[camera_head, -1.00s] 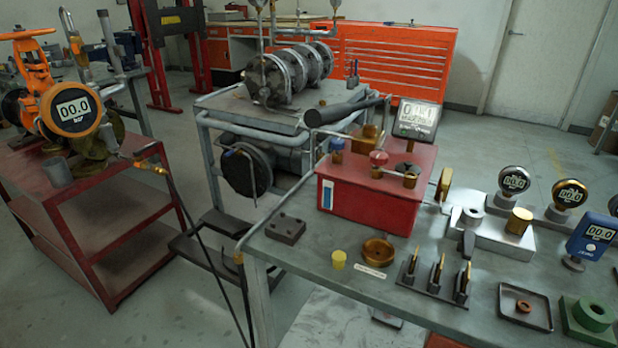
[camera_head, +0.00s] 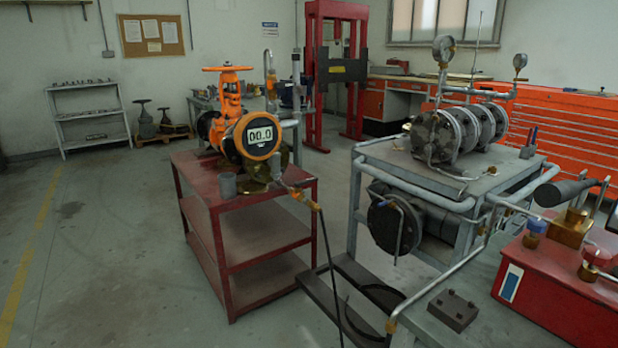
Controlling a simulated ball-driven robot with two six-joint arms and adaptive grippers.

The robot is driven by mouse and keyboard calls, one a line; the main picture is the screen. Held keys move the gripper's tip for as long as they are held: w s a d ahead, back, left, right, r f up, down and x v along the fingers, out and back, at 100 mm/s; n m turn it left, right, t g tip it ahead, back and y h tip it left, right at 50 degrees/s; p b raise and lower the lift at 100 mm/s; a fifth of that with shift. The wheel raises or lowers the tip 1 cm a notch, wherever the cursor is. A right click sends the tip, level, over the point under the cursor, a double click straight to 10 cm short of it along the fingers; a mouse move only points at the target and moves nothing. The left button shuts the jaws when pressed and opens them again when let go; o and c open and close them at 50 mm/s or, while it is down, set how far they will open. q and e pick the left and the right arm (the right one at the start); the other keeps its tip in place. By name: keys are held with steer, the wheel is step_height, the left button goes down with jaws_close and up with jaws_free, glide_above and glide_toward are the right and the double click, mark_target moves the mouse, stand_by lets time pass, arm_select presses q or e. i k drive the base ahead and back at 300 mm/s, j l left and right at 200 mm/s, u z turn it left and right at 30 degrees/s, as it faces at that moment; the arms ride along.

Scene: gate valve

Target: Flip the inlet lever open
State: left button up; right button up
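I cannot tell for certain which handle is the inlet lever. The orange gate valve (camera_head: 228,112) stands on a red cart (camera_head: 247,262) left of centre, with its orange handwheel (camera_head: 227,69) on top. A round orange gauge (camera_head: 259,137) reading 00.0 faces me at its front. Neither of my grippers is in view.
The grey rig (camera_head: 452,178) with flanged cylinders stands right of the cart. A workbench with a red pump box (camera_head: 570,283) and dark block (camera_head: 452,310) fills the lower right. Open floor (camera_head: 100,250) lies left of the cart.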

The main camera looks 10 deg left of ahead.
mark_target(299, 183)
steer(key=i+j, duration=0.2)
steer(key=j, duration=0.15)
steer(key=i+j+z, duration=0.1)
steer(key=j, duration=0.25)
steer(key=i+j, duration=0.3)
steer(key=i+j+u, duration=0.1)
steer(key=i+u, duration=0.25)
steer(key=i, duration=0.45)
steer(key=i+l+u, duration=0.15)
steer(key=i+u, duration=0.25)
steer(key=i, duration=0.4)
